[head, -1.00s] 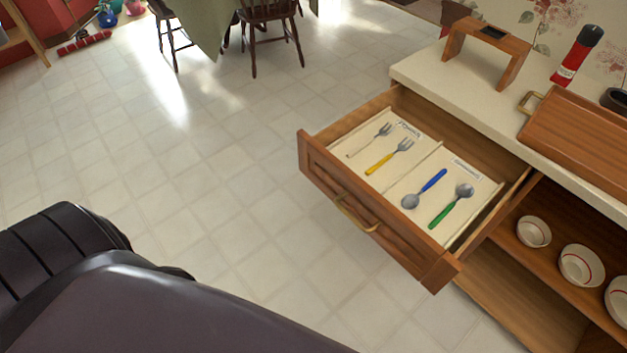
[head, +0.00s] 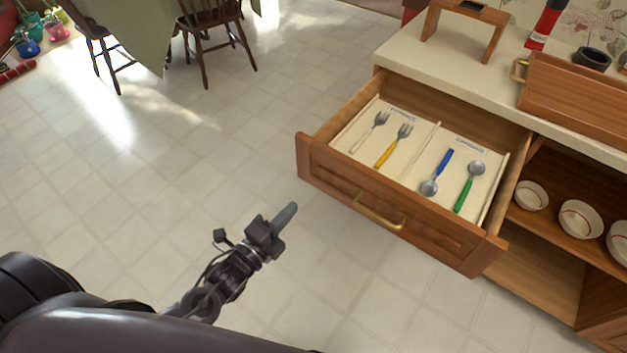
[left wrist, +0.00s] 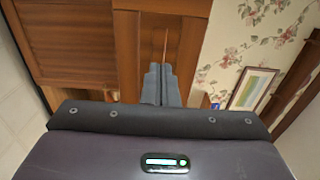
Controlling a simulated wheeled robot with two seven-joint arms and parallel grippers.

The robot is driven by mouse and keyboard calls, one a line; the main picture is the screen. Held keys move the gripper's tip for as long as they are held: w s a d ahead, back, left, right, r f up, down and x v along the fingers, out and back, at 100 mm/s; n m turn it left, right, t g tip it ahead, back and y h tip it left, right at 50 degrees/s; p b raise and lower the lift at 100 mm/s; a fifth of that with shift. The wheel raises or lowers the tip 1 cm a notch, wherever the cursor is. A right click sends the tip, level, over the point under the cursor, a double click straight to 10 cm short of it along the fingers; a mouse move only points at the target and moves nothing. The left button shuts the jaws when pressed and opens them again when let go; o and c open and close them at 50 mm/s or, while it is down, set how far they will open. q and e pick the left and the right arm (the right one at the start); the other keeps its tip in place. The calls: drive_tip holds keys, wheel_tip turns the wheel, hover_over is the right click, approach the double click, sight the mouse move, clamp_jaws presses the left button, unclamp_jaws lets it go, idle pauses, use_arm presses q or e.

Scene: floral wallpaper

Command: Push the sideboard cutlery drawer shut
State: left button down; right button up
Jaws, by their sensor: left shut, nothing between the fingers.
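The cutlery drawer (head: 340,178) of the sideboard stands pulled out, with a brass handle (head: 379,212) on its wooden front. Inside, a divider separates two forks (head: 393,147) on the left from a blue spoon (head: 437,172) and a green spoon (head: 469,187) on the right. My left gripper (head: 285,216) is shut and empty, in front of the drawer and to the left of its handle, apart from it. In the left wrist view, its shut fingers (left wrist: 160,85) point toward wooden panels. My right gripper is not in view.
The sideboard top (head: 410,55) carries a wooden tray (head: 570,95), a wooden stand (head: 490,14) and a red bottle (head: 543,25). Bowls (head: 580,219) sit on the open shelf right of the drawer. Tiled floor (head: 200,180) is clear left of the drawer; chairs (head: 205,35) stand farther back.

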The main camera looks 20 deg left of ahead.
sight(323, 173)
use_arm(q)
drive_tip(key=x, duration=0.9)
drive_tip(key=shift+w+p, duration=0.3)
drive_tip(key=shift+w, duration=0.1)
drive_tip(key=shift+w+d+f, duration=0.1)
drive_tip(key=shift+w+d, duration=0.05)
drive_tip(key=shift+w, duration=0.35)
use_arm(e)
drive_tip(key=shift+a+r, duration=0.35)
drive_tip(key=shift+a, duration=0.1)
use_arm(q)
drive_tip(key=shift+w, duration=0.1)
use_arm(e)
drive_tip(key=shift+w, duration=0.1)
